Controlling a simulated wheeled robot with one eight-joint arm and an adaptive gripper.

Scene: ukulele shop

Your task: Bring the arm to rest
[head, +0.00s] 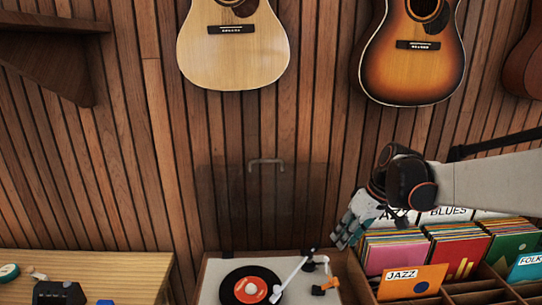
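My arm reaches in from the right edge in the head view, its grey link level in front of the wooden wall. My gripper (346,238) hangs from the dark wrist joint and points down and to the left. It is over the gap between the record player (210,284) and the record bin (362,287). Its grey and teal fingers are small and partly overlap, so I cannot tell whether they are apart. No held object shows at the fingertips.
An acoustic guitar (232,55) and a sunburst guitar (415,72) hang above. A wooden table (125,266) with small items stands at lower left. Jazz records (393,255) fill the bin close to my gripper. The wall area between guitars and record player is free.

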